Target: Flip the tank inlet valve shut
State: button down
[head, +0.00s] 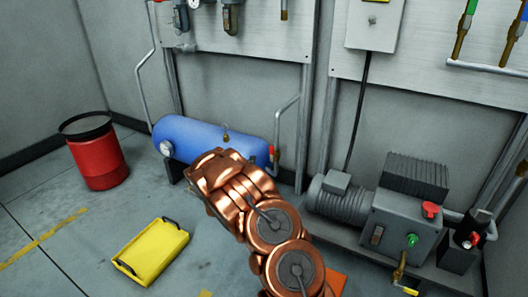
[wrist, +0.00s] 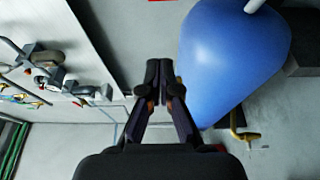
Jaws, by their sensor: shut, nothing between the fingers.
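The blue tank (head: 195,138) lies on its side by the back wall, with a gauge on its left end. A small red part (head: 272,152), perhaps the inlet valve's handle, shows at the tank's right end where a grey pipe comes down. My arm covers the tank's lower right part in the head view. In the wrist view my gripper (wrist: 165,78) is shut and empty, with the blue tank (wrist: 230,55) beyond and to its right. A yellow bent part (wrist: 240,130) shows by the tank's lower edge there. I cannot tell the valve's position.
A red drum (head: 98,160) stands at the left and a yellow tray (head: 150,252) lies on the floor. A grey pump unit (head: 400,222) with red and green knobs stands at the right. Wall panels carry pipes above. Floor between drum and tray is clear.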

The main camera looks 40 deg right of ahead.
aim_at(272, 150)
jog(key=w+d+b, duration=0.2)
jog(key=d+b, duration=0.3)
jog(key=d, duration=0.4)
jog(key=shift+b, duration=0.35)
dwell(0.6)
